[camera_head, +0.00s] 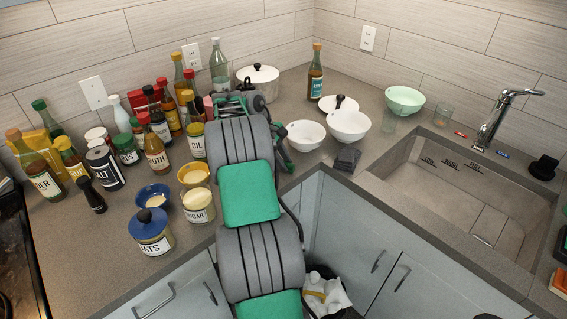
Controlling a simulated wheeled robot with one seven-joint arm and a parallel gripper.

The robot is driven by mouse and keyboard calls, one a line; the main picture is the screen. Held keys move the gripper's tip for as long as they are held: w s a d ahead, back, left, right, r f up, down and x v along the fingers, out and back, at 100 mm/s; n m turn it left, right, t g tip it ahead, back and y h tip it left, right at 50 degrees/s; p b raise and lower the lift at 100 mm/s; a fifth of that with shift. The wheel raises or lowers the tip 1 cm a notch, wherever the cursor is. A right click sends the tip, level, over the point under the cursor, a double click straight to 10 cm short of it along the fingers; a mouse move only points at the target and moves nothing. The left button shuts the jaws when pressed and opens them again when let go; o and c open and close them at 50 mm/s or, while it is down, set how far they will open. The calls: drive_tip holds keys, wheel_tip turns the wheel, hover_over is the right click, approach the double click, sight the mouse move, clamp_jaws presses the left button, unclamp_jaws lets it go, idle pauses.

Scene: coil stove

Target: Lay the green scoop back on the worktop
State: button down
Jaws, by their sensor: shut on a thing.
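My gripper (285,157) is only partly in view, low behind my grey and green arm, close to the front edge of the worktop (313,181) and left of a small white bowl. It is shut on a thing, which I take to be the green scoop. My arm hides most of the jaws. I cannot make out the scoop's shape from the green parts there, or tell whether it touches the worktop.
Bottles and jars crowd the left worktop, with a blue-lidded oats jar (151,232) in front. White bowls (306,135) (348,125) and a dark grey block (347,158) stand right of my gripper. A mint bowl (404,100) is farther back, near the sink (470,195).

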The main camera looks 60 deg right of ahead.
drive_tip(key=c, duration=1.3)
unclamp_jaws()
drive_tip(key=shift+o, duration=0.2)
drive_tip(key=p+v, duration=0.5)
drive_tip(key=v, duration=0.7)
drive_tip(key=w+a+r+t, duration=0.1)
drive_tip(key=w+a+r, duration=0.15)
drive_tip(key=a, duration=0.25)
drive_tip(key=w+a+r+t, duration=0.2)
drive_tip(key=a+r, duration=0.2)
drive_tip(key=a, duration=0.1)
drive_tip(key=a+r+t, duration=0.2)
drive_tip(key=a+r, duration=0.1)
drive_tip(key=a, duration=1.1)
drive_tip(key=s+a+f+t+y, duration=0.1)
drive_tip(key=s+a, duration=0.2)
drive_tip(key=a, duration=0.3)
drive_tip(key=s+a+f+m+t+y, duration=0.1)
drive_tip(key=s+a+f, duration=0.1)
drive_tip(key=a, duration=0.5)
drive_tip(key=s+a+f+y, duration=0.1)
drive_tip(key=s+a+f, duration=0.1)
drive_tip(key=s+a, duration=0.2)
drive_tip(key=a, duration=0.3)
drive_tip(key=shift+s+a+t, duration=0.25)
drive_tip(key=shift+s+t, duration=0.1)
drive_tip(key=shift+t, duration=0.05)
drive_tip(key=shift+c, duration=0.2)
